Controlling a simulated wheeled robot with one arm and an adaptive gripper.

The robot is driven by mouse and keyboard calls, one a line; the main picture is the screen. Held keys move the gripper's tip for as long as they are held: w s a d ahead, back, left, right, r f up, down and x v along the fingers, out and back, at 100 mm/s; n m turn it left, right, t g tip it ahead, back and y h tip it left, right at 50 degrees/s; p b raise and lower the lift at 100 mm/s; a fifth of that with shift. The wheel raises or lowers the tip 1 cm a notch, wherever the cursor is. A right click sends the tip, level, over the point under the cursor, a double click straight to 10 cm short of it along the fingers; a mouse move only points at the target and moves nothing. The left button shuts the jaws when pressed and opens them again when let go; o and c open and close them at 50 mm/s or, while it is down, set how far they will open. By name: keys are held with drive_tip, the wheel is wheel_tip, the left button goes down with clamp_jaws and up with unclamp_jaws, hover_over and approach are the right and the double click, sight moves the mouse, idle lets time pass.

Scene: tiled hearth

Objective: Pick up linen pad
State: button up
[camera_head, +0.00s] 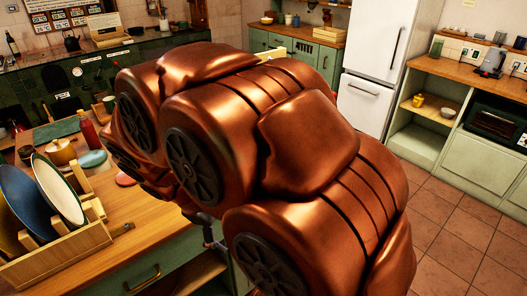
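I cannot pick out the linen pad for certain. A flat grey-green rectangular piece (55,132) lies on the wooden counter at the left, behind a yellow pot. A round teal piece (93,158) and a round reddish piece (124,180) lie nearer my arm; I cannot tell what they are made of. My copper arm fills the middle of the view and hides much of the counter. A small grey part (207,230) below the arm, by the counter's front edge, may belong to my gripper. Its fingers are not clearly visible.
A wooden rack (70,252) with upright plates (58,188) stands on the counter (140,240) at the front left. A red bottle (88,130) and the yellow pot (61,152) stand behind it. A white fridge (385,60) is at the back. Tiled floor (450,235) is clear at the right.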

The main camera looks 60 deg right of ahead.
drive_tip(key=w+d+f+n+h, duration=0.3)
drive_tip(key=w+d, duration=0.3)
drive_tip(key=d, duration=0.6)
drive_tip(key=w+d+f+n+h, duration=0.3)
drive_tip(key=w+d+n, duration=0.3)
drive_tip(key=d, duration=0.6)
drive_tip(key=w+d+f+n+t+h, duration=0.1)
drive_tip(key=w+d+f+n+h, duration=0.2)
drive_tip(key=w+d+n, duration=0.2)
drive_tip(key=shift+w+d+f, duration=0.1)
drive_tip(key=shift+w+d, duration=0.5)
drive_tip(key=shift+d, duration=0.7)
drive_tip(key=shift+w+d+f, duration=0.1)
drive_tip(key=shift+w+d, duration=0.45)
drive_tip(key=shift+d, duration=0.75)
drive_tip(key=shift+w+d+f, duration=0.1)
drive_tip(key=shift+w+d, duration=0.5)
drive_tip(key=shift+d, duration=0.7)
drive_tip(key=shift+p+x, duration=0.65)
drive_tip(key=shift+x, duration=0.7)
drive_tip(key=d, duration=0.1)
drive_tip(key=d+p, duration=0.1)
drive_tip(key=s+d+p, duration=0.1)
drive_tip(key=shift+s+d+f, duration=0.1)
drive_tip(key=shift+s+f, duration=0.05)
drive_tip(key=shift+f, duration=0.25)
drive_tip(key=shift+x, duration=0.85)
drive_tip(key=shift+f, duration=0.1)
drive_tip(key=c, duration=1.2)
drive_tip(key=shift+c, duration=0.2)
